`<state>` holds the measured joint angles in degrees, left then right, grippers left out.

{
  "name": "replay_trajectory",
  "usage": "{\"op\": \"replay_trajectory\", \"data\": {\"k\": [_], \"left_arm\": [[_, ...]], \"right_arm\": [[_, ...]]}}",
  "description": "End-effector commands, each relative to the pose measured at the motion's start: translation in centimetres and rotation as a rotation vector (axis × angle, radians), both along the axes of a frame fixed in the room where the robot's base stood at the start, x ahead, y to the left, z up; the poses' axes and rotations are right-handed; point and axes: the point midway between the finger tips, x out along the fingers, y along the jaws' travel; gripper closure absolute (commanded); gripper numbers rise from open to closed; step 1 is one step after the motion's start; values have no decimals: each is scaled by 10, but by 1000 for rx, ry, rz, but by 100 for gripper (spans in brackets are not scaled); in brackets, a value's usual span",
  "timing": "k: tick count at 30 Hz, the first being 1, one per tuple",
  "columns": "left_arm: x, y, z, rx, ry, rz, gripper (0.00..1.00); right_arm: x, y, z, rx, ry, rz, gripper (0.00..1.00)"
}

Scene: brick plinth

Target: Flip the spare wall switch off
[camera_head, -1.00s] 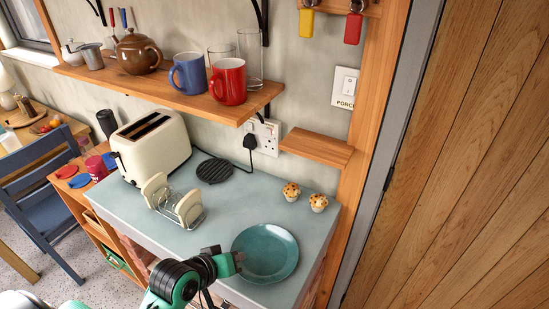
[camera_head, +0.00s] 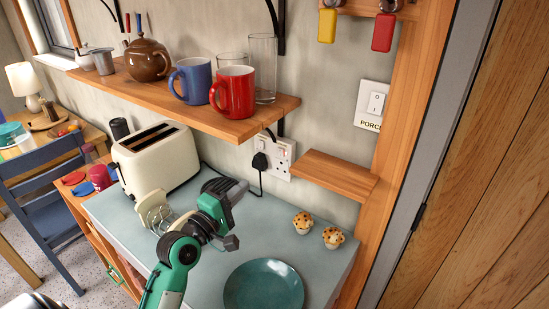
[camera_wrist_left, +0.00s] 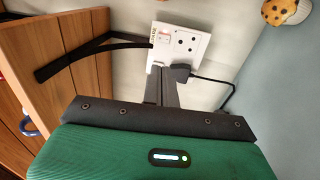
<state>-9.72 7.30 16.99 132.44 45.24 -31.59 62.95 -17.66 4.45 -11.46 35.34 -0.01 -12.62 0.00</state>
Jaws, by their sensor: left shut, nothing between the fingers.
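A white double wall socket (camera_head: 283,158) is on the wall below the mug shelf, with a black plug and cord at its left. It carries small rocker switches, one with red showing in the left wrist view (camera_wrist_left: 187,47). A separate white switch plate (camera_head: 373,104), lettered "PORC…", is higher at the right. My left gripper (camera_head: 240,188) is over the counter, left of and below the socket, and appears apart from it. Its shut, empty fingers (camera_wrist_left: 162,84) overlap the socket's lower edge in the wrist view. My right gripper is not seen.
The mug shelf (camera_head: 190,104) overhangs, with a red mug (camera_head: 234,94) near the socket. A small wooden ledge (camera_head: 336,176) juts out at right. A toaster (camera_head: 155,158), toast rack (camera_head: 153,212), muffins (camera_head: 303,222) and teal plate (camera_head: 263,288) are on the counter.

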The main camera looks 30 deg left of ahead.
Motion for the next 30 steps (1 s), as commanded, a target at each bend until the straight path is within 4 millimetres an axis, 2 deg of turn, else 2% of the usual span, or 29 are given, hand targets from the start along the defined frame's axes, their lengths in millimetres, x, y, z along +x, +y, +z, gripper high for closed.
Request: {"op": "replay_trajectory", "data": {"k": [5, 8, 18, 24, 30], "left_arm": [[11, -1, 3, 0, -1, 0, 100], [25, -4, 6, -1, -1, -1, 100], [90, -13, 14, 1, 0, -1, 100], [122, -17, 18, 1, 1, -1, 100], [136, -19, 17, 2, 2, -1, 100]], "right_arm": [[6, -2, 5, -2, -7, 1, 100], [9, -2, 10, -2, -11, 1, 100], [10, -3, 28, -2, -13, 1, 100], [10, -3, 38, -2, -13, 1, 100], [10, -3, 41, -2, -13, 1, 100]]}}
